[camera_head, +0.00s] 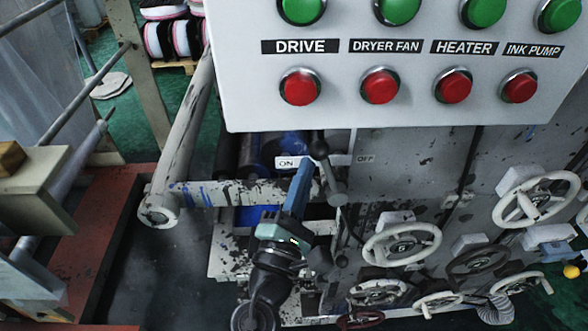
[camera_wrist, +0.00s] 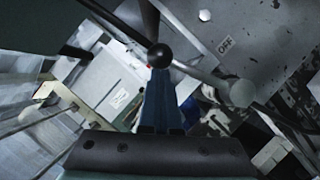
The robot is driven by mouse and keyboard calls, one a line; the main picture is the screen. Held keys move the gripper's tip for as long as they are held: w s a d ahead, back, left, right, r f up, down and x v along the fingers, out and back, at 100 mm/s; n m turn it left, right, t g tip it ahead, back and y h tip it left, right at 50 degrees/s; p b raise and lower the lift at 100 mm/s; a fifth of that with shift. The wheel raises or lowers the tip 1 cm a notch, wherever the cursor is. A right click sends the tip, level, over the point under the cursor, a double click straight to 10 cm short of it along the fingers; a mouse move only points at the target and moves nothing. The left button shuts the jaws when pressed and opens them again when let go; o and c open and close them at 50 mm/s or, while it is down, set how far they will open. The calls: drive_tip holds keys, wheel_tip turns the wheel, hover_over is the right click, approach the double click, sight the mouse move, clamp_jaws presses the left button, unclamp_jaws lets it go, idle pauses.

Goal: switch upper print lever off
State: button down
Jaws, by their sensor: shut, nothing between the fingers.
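In the wrist view the knob (camera_wrist: 160,56) appears right at the tips of my gripper (camera_wrist: 158,72). I cannot tell whether they touch.
A white control box (camera_head: 400,90) with green and red buttons overhangs the lever area. A grey rounded knob on a rod (camera_wrist: 242,93) stands right of my fingers. Several handwheels (camera_head: 402,244) project at the lower right. A pale roller (camera_head: 180,145) is on the left.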

drive_tip(key=d+r+m+g+p, duration=0.2)
drive_tip(key=d+m+g+p, duration=0.1)
drive_tip(key=d+m+p, duration=0.4)
drive_tip(key=shift+d+m, duration=0.3)
drive_tip(key=shift+d, duration=0.2)
drive_tip(key=shift+d+r, duration=0.1)
idle(0.4)
